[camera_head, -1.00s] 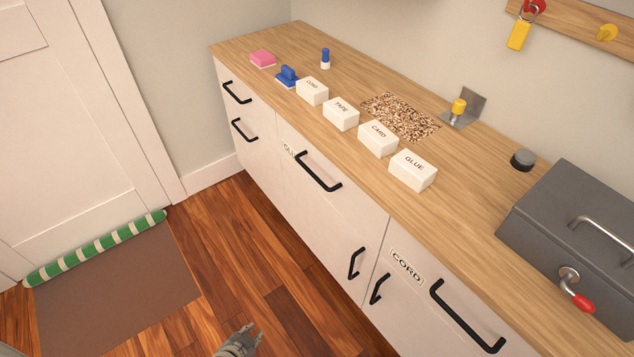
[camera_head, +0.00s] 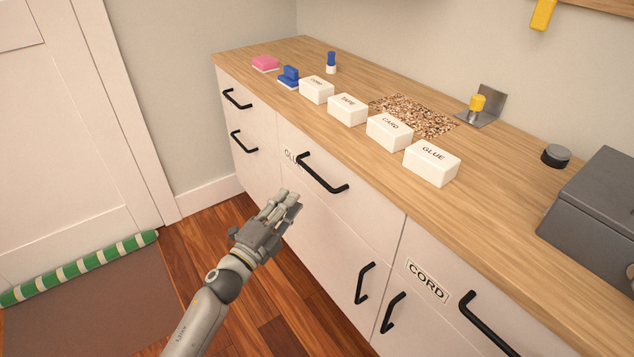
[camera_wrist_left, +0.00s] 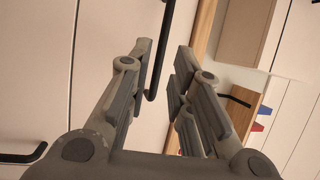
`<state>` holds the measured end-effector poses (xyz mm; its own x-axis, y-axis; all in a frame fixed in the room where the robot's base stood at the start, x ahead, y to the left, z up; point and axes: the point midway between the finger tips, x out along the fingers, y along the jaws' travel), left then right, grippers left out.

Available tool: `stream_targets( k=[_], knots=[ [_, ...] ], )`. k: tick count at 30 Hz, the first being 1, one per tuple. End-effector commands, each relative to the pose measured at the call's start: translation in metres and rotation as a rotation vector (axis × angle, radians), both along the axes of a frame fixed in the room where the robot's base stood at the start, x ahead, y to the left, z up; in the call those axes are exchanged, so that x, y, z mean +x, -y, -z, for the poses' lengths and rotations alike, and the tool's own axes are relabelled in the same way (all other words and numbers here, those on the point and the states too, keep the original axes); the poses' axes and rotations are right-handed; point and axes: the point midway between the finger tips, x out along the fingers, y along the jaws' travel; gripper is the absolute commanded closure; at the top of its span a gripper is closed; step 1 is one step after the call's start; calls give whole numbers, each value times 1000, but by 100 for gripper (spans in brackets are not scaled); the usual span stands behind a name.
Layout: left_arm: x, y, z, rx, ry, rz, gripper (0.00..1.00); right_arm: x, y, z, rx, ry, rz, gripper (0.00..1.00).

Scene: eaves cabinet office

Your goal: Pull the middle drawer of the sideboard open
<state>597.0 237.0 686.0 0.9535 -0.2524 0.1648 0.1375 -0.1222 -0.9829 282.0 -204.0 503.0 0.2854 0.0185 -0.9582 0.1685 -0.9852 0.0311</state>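The sideboard (camera_head: 400,235) has a pale front and a wooden top. Its middle drawer (camera_head: 345,212) is closed, with a long black bar handle (camera_head: 322,172) and a label partly hidden behind it. My left gripper (camera_head: 285,198) is in front of this drawer, just below and left of the handle, apart from it. In the left wrist view the gripper (camera_wrist_left: 166,75) has its fingers spread with nothing held; a black bar handle (camera_wrist_left: 158,60) shows beyond the gap between them, close to one finger. My right gripper is not in view.
Small labelled white boxes (camera_head: 347,108) stand along the sideboard top near its front edge. A grey metal box (camera_head: 600,215) stands at the right. Other handles, such as the lower door handle (camera_head: 364,284), stick out. The wooden floor (camera_head: 225,320) beside the sideboard is clear.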

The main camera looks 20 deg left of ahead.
Motion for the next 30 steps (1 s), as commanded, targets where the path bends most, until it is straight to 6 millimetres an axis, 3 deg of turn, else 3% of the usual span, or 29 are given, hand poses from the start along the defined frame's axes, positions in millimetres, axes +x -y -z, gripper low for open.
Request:
stream_targets(
  k=[7,21,30],
  knots=[
    [15,5,-8,11,16,4,80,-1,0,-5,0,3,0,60],
    [85,24,-19,8,13,2,80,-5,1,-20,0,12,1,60],
    [102,29,-22,10,11,3,80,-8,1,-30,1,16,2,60]
  ],
)
